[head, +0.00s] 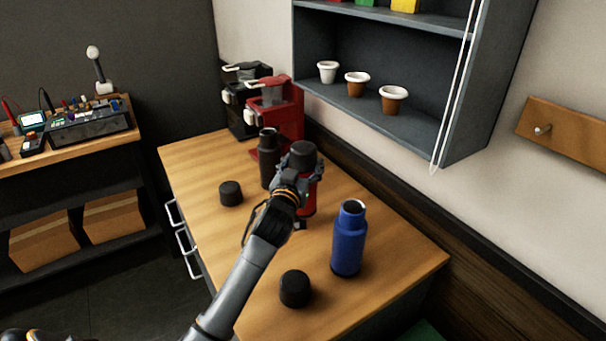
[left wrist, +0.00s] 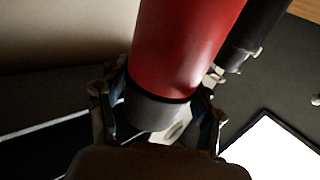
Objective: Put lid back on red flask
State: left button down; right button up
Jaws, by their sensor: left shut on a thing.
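The red flask (head: 310,195) stands on the wooden counter, partly hidden by my left gripper and arm. Its dark lid (head: 303,153) is at the flask's top. My left gripper (head: 298,172) is shut on the lid, fingers on either side of it. In the left wrist view, the red flask (left wrist: 187,45) meets the dark lid (left wrist: 155,112) end to end between the fingers of my left gripper (left wrist: 160,100). Whether the lid is fully seated cannot be told. My right gripper is not in view.
A black flask (head: 268,160) stands just left of the red one. An open blue flask (head: 349,245) stands to the right. Loose black lids lie at left (head: 231,193) and front (head: 295,289). A red brewer (head: 285,110) and a shelf (head: 420,130) stand behind.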

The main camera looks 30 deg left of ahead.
pick_arm(q)
notch_tip(320, 180, down, 2)
jog(key=shift+w+f+p, duration=0.1)
jog(key=shift+f+p, duration=0.15)
jog(key=shift+p, duration=0.1)
jog(key=shift+f, duration=0.25)
jog(key=shift+f, duration=0.15)
jog(key=c, duration=0.7)
grip_release()
jog(key=shift+f, duration=0.15)
jog(key=o, duration=0.4)
jog(key=shift+o, duration=0.2)
